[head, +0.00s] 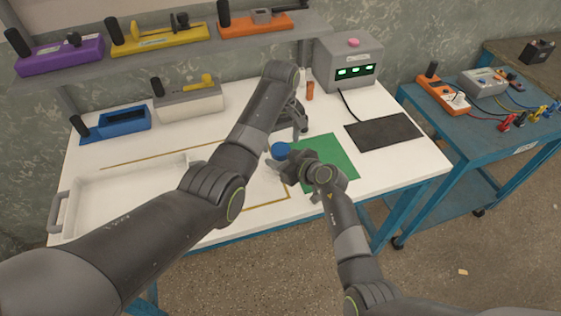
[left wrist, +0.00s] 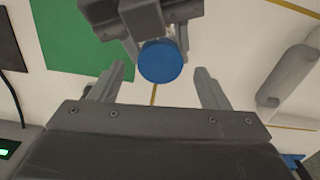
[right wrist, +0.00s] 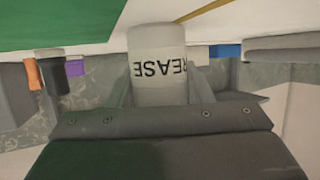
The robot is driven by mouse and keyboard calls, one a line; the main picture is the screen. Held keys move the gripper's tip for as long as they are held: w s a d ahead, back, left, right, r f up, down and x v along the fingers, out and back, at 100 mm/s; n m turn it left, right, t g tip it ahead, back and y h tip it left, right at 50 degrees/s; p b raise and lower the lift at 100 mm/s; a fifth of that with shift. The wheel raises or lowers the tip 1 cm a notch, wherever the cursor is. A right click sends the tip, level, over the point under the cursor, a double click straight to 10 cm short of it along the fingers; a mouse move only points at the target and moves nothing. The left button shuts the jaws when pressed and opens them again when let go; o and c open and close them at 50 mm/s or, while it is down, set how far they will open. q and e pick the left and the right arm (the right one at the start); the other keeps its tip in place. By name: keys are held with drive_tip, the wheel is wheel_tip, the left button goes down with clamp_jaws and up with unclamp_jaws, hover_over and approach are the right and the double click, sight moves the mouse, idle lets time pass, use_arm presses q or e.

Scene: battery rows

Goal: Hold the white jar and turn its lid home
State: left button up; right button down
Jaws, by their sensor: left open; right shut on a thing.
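The white jar (right wrist: 157,45) shows in the right wrist view with dark lettering on its side, upside down in that picture. My right gripper (right wrist: 157,75) is shut on its body. The blue lid (left wrist: 160,62) shows from above in the left wrist view, and also in the head view (head: 280,150), at the jar's top. I cannot tell how far it is screwed down. My left gripper (left wrist: 161,77) is open and points down toward the lid, one finger to each side, apparently not touching. In the head view my right gripper (head: 283,168) hides most of the jar.
A green mat (head: 337,158) and a black mat (head: 385,132) lie on the white table. A white tray (head: 90,215) is at the left. A grey box with green displays (head: 350,62) stands at the back. Battery holders, one of them blue (head: 115,125), line the back and shelf.

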sight(281, 162)
use_arm(q)
drive_tip(key=shift+r, duration=0.85)
drive_tip(key=shift+c, duration=0.4)
drive_tip(key=shift+r+n, duration=1.7)
drive_tip(key=shift+r, duration=0.05)
drive_tip(key=shift+f, duration=4.05)
drive_tip(key=c, duration=1)
drive_tip(key=shift+m, duration=1.8)
